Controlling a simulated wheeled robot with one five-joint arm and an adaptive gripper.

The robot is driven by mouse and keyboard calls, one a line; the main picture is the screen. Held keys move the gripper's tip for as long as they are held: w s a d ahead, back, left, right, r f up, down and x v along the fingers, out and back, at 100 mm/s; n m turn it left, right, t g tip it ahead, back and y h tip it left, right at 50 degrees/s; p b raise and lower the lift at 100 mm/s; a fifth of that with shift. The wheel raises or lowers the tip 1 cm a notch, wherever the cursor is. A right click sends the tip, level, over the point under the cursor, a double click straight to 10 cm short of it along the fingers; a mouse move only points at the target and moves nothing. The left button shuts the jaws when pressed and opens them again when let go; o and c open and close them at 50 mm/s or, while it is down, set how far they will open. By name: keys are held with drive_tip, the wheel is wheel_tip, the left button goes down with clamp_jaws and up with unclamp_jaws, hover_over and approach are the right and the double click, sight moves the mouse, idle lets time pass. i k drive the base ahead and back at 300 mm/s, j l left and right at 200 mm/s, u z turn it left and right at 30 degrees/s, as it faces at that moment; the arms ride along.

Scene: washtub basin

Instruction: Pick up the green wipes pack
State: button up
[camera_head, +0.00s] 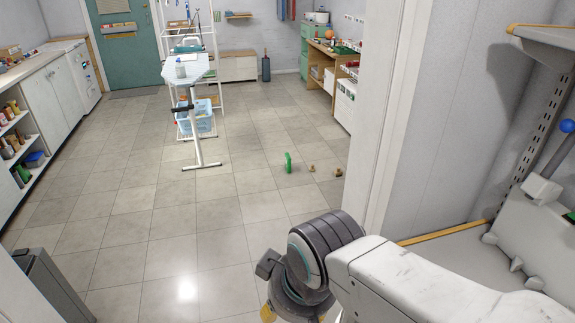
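A small bright green upright item (289,162) stands on the tiled floor near the middle of the view. It may be the green wipes pack, but it is too small to tell. Another green patch (571,216) shows at the right edge by the white fixture, partly cut off. My arm reaches in from the lower right, white with a dark grey joint, well short of the green item on the floor. My gripper's fingertips are not visible.
Two small brown items (324,170) lie right of the green item. A white wall edge (388,110) stands at right. A grey bin (50,285) is lower left.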

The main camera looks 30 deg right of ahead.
sight(288, 159)
drive_tip(key=i+j, duration=0.1)
drive_tip(key=i, duration=0.3)
drive_tip(key=i+j+z, duration=0.1)
drive_tip(key=i, duration=0.35)
drive_tip(key=i+j, duration=0.15)
drive_tip(key=i, duration=0.25)
drive_tip(key=i+j+z, duration=0.1)
drive_tip(key=i, duration=0.3)
drive_tip(key=i+z, duration=0.35)
drive_tip(key=i, duration=0.5)
drive_tip(key=i+j+z, duration=0.1)
drive_tip(key=i+z, duration=0.3)
drive_tip(key=i, duration=0.4)
drive_tip(key=i+l+u, duration=0.3)
drive_tip(key=i+u, duration=0.15)
drive_tip(key=i, duration=0.2)
drive_tip(key=i+l+u, duration=0.95)
drive_tip(key=l, duration=0.2)
drive_tip(key=i+l+u, duration=0.1)
drive_tip(key=l+u, duration=0.15)
drive_tip(key=i+l+u, duration=0.2)
drive_tip(key=l, duration=0.3)
drive_tip(key=l+u, duration=0.25)
drive_tip(key=l, duration=0.1)
